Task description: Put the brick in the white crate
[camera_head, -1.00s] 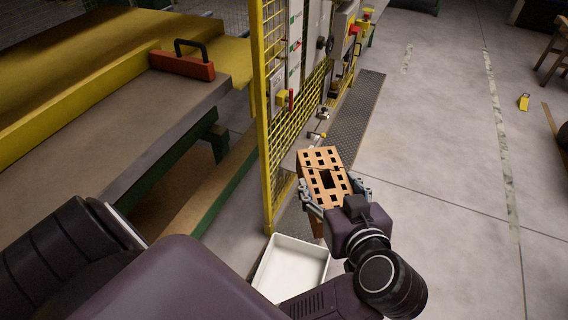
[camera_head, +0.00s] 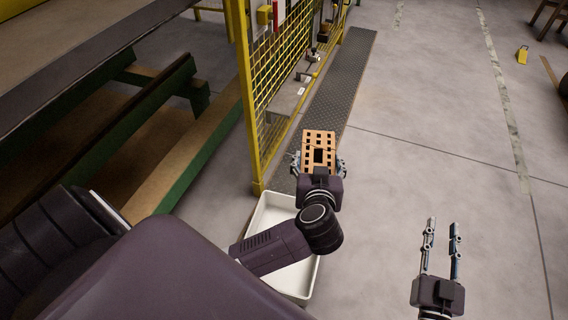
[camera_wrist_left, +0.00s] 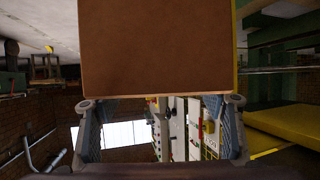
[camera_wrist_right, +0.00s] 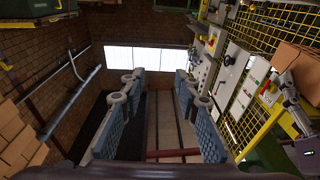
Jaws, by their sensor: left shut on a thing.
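The brick (camera_head: 319,143) is orange-brown with rows of square holes and a larger middle opening. My left gripper (camera_head: 318,163) is shut on it, with one finger along each side. The brick's plain brown face fills the upper middle of the left wrist view (camera_wrist_left: 157,45), between the fingers (camera_wrist_left: 160,104). The brick also shows at the right of the right wrist view (camera_wrist_right: 299,66). The white crate (camera_head: 273,213) is on the floor, partly hidden by my left arm; the brick appears past its far right corner. My right gripper (camera_head: 441,222) is open and empty, right of the crate.
A yellow mesh fence (camera_head: 284,75) stands just beyond the crate. A dark grated strip (camera_head: 345,85) runs along the floor beside it. A green-framed conveyor (camera_head: 150,130) is at the left. The grey floor (camera_head: 430,130) at the right is mostly clear.

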